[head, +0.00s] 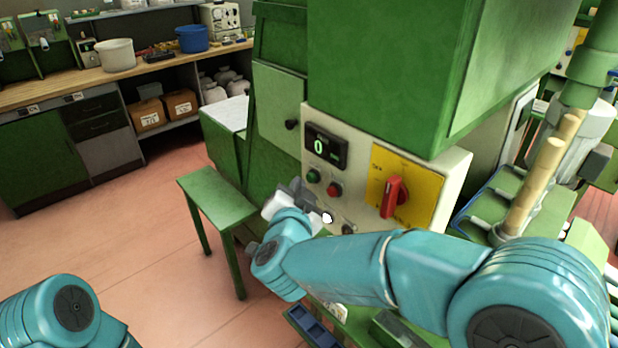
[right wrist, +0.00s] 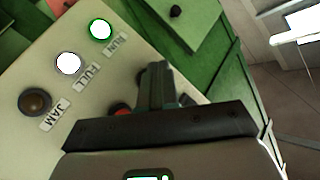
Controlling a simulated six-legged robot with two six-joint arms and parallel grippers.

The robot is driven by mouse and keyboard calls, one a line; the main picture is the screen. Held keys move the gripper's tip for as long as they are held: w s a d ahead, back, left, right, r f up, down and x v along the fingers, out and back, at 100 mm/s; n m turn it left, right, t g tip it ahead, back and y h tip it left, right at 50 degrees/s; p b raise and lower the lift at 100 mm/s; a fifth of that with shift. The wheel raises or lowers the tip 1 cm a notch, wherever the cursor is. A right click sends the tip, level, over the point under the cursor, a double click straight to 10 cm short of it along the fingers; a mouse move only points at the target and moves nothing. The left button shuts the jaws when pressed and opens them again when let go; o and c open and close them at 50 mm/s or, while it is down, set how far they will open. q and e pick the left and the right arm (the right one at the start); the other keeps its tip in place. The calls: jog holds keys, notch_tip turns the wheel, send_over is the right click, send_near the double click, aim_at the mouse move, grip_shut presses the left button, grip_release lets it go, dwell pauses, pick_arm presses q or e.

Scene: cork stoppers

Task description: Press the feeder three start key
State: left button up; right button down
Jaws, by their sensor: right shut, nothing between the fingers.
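A cream control panel (head: 290,130) is on the front of a green machine. It carries a green round button (head: 313,176), a red round button (head: 334,190) to its right and a dark display (head: 326,147) reading 0. My right gripper (head: 297,186) is shut and empty, at the panel's lower left, just below and left of the green button. I cannot tell whether it touches the panel. In the right wrist view the shut fingers (right wrist: 155,85) hide the green button, and part of the red button (right wrist: 121,108) shows beside them. My left gripper is out of view.
A red rotary switch (head: 394,197) sits on a yellow plate. The wrist view shows lamps labelled RUN (right wrist: 100,29), FULL (right wrist: 68,63) and JAM (right wrist: 35,102); RUN and FULL look lit. A green stool (head: 214,196) stands left of the machine; the floor beyond is clear.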

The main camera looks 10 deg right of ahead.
jog(key=shift+s+a, duration=0.15)
jog(key=shift+a, duration=0.05)
jog(key=shift+s+a, duration=0.75)
jog(key=shift+a, duration=0.25)
jog(key=shift+s+a, duration=0.75)
jog(key=shift+a, duration=0.25)
jog(key=shift+f, duration=0.15)
jog(key=s+d+f+n+g+y, duration=0.1)
jog(key=d+f+n+g+y, duration=0.2)
jog(key=f, duration=1)
jog(key=s+d+f+n+g, duration=0.25)
jog(key=d+f, duration=0.25)
jog(key=f, duration=0.7)
jog(key=s+d+f+n+g+y, duration=0.1)
jog(key=s+d+f+g, duration=0.1)
jog(key=s+f+g, duration=0.3)
jog(key=s+d+f+g+y, duration=0.2)
jog(key=s+f+g, duration=0.3)
jog(key=s+f, duration=0.6)
jog(key=s+d, duration=0.1)
jog(key=s, duration=0.7)
jog(key=shift+s+n+y, duration=0.15)
jog(key=shift+n+y, duration=0.15)
jog(key=shift+n, duration=0.05)
